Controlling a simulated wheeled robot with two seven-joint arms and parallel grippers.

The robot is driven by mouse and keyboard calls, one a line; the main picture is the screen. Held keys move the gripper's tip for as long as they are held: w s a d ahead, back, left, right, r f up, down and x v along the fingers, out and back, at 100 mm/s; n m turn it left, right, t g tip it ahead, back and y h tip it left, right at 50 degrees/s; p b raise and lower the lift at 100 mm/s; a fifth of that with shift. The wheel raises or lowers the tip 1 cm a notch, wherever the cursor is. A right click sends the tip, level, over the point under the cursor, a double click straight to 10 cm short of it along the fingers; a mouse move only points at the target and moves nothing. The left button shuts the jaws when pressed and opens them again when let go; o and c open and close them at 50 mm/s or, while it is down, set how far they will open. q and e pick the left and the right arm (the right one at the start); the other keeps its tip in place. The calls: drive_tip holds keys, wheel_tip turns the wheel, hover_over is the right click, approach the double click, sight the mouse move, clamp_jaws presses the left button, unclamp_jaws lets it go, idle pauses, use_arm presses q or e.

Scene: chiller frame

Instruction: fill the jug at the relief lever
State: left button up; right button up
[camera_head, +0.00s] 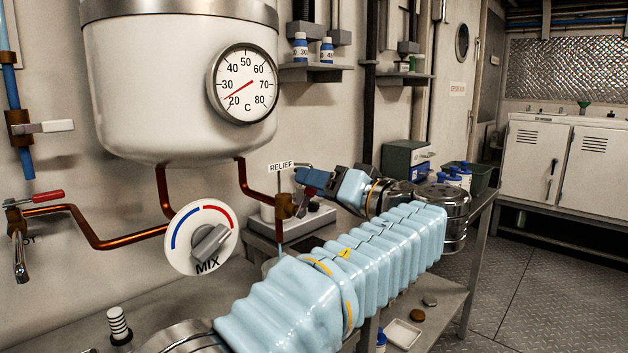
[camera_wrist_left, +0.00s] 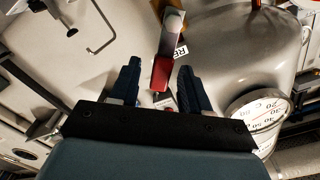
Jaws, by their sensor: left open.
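The relief valve (camera_head: 285,206) is a brass fitting on a copper pipe under the tank, below a RELIEF sign (camera_head: 281,167). My left gripper (camera_head: 312,186) is at this valve, its arm looping back from the right in a pale blue ribbed sleeve. In the left wrist view the red relief lever (camera_wrist_left: 160,74) lies between the two dark, spread fingers (camera_wrist_left: 158,88), with gaps on both sides. A pale rim (camera_head: 269,266) shows below the valve's outlet, mostly hidden by my sleeve; I cannot tell whether it is the jug. My right gripper is out of view.
The white tank (camera_head: 170,90) carries a dial gauge (camera_head: 243,84) reading near 20. The MIX knob (camera_head: 208,243) and a red-handled tap (camera_head: 45,197) are at left. The floor at right is clear.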

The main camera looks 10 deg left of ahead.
use_arm(q)
drive_tip(key=shift+w+a, duration=0.35)
drive_tip(key=shift+a, duration=0.2)
clamp_jaws()
